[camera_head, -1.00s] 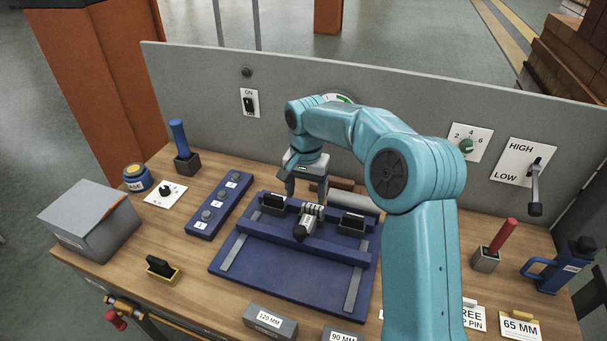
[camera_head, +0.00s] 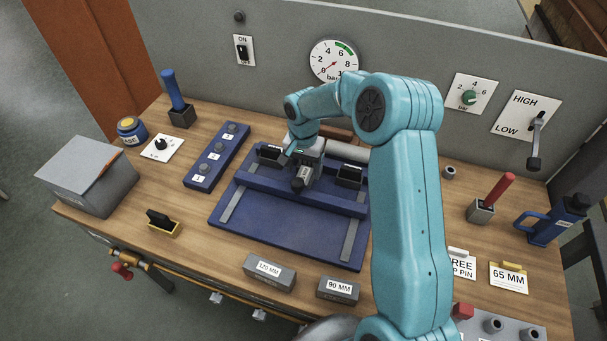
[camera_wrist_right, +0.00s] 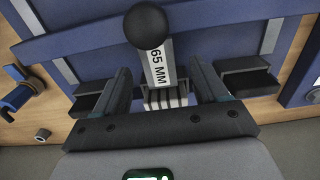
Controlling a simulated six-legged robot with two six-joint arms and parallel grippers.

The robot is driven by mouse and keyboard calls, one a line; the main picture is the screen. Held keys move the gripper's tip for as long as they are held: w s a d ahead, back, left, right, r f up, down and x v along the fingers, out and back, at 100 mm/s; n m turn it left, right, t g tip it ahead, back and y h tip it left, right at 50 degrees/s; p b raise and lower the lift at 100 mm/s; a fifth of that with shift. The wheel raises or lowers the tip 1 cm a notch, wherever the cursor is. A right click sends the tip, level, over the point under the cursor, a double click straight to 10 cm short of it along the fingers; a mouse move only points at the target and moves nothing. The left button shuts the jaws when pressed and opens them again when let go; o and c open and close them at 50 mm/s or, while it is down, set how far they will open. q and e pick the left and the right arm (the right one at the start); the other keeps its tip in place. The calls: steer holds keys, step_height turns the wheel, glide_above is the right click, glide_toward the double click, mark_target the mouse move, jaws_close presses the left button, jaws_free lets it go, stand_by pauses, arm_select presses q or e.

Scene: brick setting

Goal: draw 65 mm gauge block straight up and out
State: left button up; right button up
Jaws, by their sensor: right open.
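The 65 mm gauge block (camera_wrist_right: 158,66), pale with "65 MM" lettering and a black ball knob (camera_wrist_right: 147,25), stands in the blue fixture (camera_head: 285,232). In the right wrist view, my right gripper (camera_wrist_right: 160,78) is open. Its two dark fingers stand on either side of the block, with a gap visible on each side. In the head view, my right gripper (camera_head: 306,160) is low over the middle of the fixture, with the block partly hidden at it. My left gripper is in neither view.
Black holders (camera_head: 271,154) and (camera_head: 349,175) flank the block. Loose blocks marked 120 MM (camera_head: 269,272) and 90 MM (camera_head: 338,290) lie in front. A 65 MM card (camera_head: 508,278) is at right. A grey panel (camera_head: 420,60) stands behind the bench (camera_head: 215,265).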

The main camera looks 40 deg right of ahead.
mark_target(305, 176)
steer(key=f, duration=0.4)
steer(key=shift+s+d+p, duration=0.15)
steer(key=shift+s+p, duration=0.05)
steer(key=shift+p, duration=0.2)
steer(key=shift+f, duration=0.4)
steer(key=shift+w+f, duration=0.2)
steer(key=shift+f, duration=0.1)
steer(key=shift+s, duration=0.1)
steer(key=shift+r, duration=0.1)
steer(key=c, duration=0.4)
jaws_close()
steer(key=shift+r, duration=0.15)
